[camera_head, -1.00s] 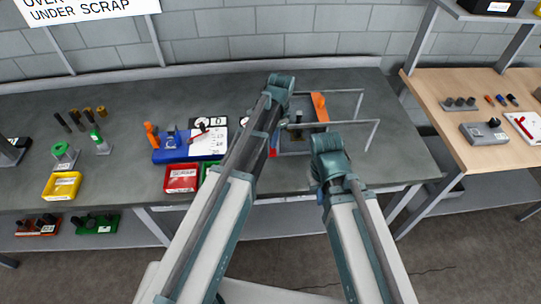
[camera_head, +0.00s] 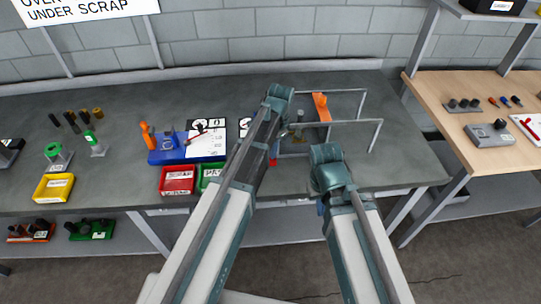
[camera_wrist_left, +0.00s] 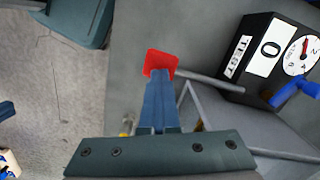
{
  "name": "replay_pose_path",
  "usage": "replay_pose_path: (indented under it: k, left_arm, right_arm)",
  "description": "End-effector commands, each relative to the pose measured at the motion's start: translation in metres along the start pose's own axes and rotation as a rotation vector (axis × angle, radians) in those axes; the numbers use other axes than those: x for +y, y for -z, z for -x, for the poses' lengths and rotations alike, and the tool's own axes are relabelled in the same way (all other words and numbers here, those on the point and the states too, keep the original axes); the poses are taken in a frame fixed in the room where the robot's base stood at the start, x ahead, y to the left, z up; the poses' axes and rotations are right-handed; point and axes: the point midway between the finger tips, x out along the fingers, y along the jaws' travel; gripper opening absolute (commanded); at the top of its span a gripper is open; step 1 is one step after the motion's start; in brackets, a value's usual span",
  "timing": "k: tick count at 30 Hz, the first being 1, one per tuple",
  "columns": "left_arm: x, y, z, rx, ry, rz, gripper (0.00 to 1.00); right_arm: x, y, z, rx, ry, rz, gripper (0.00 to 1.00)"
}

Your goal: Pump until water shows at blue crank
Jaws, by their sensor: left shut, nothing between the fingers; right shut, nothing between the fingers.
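In the left wrist view, a black box (camera_wrist_left: 262,60) carries a TEST label, a card reading 0 and a round white gauge (camera_wrist_left: 303,55) with a red needle. A blue crank (camera_wrist_left: 297,89) sits beside it at the right edge; I see no water at it. A rod runs from the box's side to a red pad (camera_wrist_left: 161,61). My left gripper (camera_wrist_left: 159,76) is shut and empty, its tips over the red pad's near edge; contact cannot be told. The red pad also shows in the head view (camera_head: 273,162). My right gripper (camera_head: 321,207) is shut and empty, right of it.
A grey frame (camera_head: 345,122) and an orange piece (camera_head: 321,106) stand behind my grippers. A red bin (camera_head: 177,181), a green bin (camera_head: 210,176) and a blue fixture (camera_head: 187,150) lie left. My left arm hides part of the bench.

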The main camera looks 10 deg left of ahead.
Motion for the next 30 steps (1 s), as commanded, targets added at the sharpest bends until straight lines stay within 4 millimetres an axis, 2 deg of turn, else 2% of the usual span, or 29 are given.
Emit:
replay_pose_path:
  k: [1, 14, 22, 30]
  left_arm:
    - [-0.003, 0.002, -0.005, 0.004, 0.007, 0.001, 0.0]
    - [-0.005, 0.004, -0.002, 0.005, 0.009, 0.002, 0.0]
    - [-0.005, 0.03, 0.011, 0.005, 0.007, -0.001, 0.0]
    - [-0.002, 0.031, 0.01, 0.003, 0.005, 0.001, 0.0]
  right_arm:
    - [-0.001, 0.0, -0.005, 0.0, 0.0, 0.0, 0.0]
    - [0.0, 0.0, -0.002, 0.0, 0.0, 0.0, 0.0]
    - [0.001, -0.001, 0.008, 0.0, 0.0, 0.0, 0.0]
    - [0.001, 0.0, 0.007, 0.0, 0.0, -0.002, 0.0]
